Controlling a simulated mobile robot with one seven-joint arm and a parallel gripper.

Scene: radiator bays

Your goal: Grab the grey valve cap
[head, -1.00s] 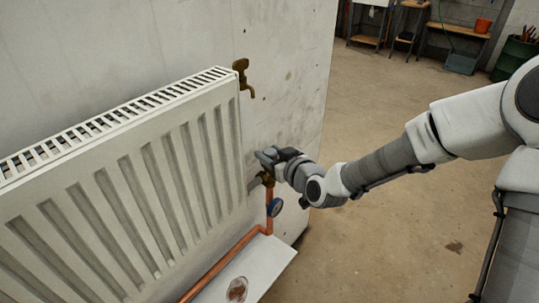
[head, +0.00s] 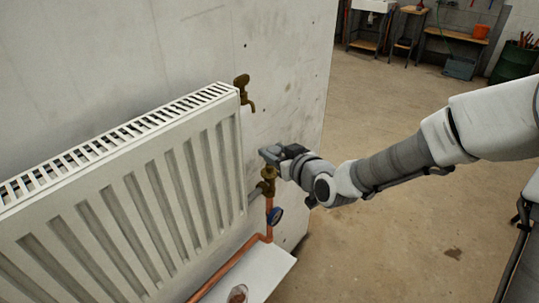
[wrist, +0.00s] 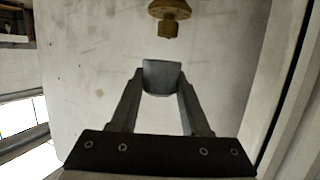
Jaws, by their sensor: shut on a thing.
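My gripper (head: 275,155) is shut on the grey valve cap, whose grey body shows between the fingertips in the wrist view (wrist: 162,77). In the head view the gripper and cap are just above the brass valve (head: 268,178) at the radiator's lower right corner. The cap looks apart from the valve, though the exact gap is hard to tell. The fingers hide most of the cap in the head view.
The white radiator (head: 130,190) fills the left side, against a pale wall (head: 290,60). A brass tap (head: 243,92) is on the wall above. Floor on the right is open.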

